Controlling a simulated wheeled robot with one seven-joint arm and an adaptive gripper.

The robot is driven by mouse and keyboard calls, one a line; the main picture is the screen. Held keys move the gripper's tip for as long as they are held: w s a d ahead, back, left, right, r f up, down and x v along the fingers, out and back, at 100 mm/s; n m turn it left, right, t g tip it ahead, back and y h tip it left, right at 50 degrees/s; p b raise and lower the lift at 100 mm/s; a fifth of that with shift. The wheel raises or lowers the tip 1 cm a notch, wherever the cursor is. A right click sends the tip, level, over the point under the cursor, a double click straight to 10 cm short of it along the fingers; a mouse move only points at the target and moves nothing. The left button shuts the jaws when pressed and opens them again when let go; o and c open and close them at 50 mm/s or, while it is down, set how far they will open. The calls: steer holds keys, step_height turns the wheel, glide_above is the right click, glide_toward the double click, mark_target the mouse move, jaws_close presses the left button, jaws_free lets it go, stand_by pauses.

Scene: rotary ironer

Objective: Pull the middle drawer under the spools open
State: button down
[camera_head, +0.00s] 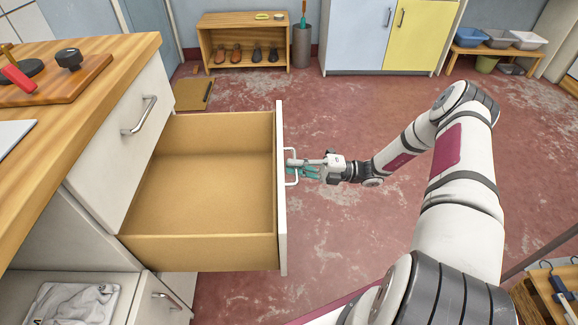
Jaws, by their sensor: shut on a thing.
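A drawer (205,190) with a bare wooden inside and a white front stands pulled far out from the white cabinet under the wooden counter. It looks empty. Its light bar handle (291,180) is on the outer side of the front. My gripper (300,170), with teal fingers, is at the handle and shut on it. The arm reaches in from the right. No spools can be made out in this view.
A closed drawer with a metal handle (140,116) sits above, and a lower one (166,298) is below. The counter (95,48) holds a board. A shoe rack (244,42) and cupboards (357,35) stand at the back. The red floor right of the drawer is clear.

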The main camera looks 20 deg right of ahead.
steer(key=c, duration=2)
jaws_free()
steer(key=shift+o, duration=0.2)
steer(key=v, duration=1.2)
steer(key=shift+w, duration=0.1)
